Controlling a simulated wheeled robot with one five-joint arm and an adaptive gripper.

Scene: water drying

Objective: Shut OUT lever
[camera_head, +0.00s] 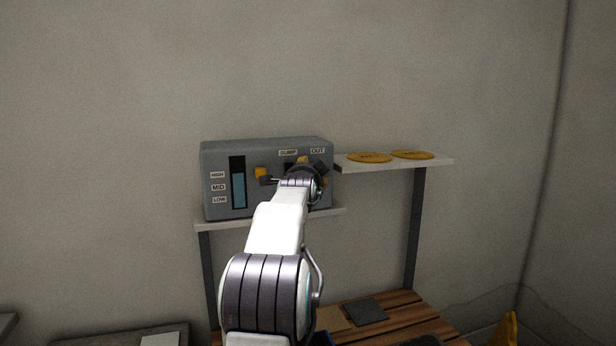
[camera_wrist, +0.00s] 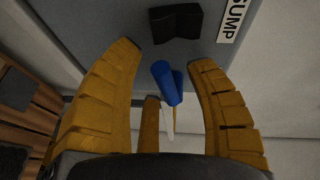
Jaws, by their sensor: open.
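The grey control box (camera_head: 222,160) stands on a small shelf against the wall, with an OUT label (camera_head: 317,150) at its upper right. My gripper (camera_wrist: 165,55) is open, with a yellow finger on each side in the wrist view. A blue cylindrical lever handle (camera_wrist: 167,82) shows between the fingers, with a visible gap to either side. I cannot tell from the wrist view which lever it is. In the head view my arm and gripper hide most of the levers, and the OUT lever is not clearly visible.
A black block (camera_wrist: 178,22) sits on the box face beside a label ending in "UMP" (camera_wrist: 233,20). A blue level gauge (camera_head: 238,185) is at the box's left. A higher shelf (camera_head: 440,162) on the right holds two yellow discs (camera_head: 368,157). A wooden table (camera_head: 405,315) is below.

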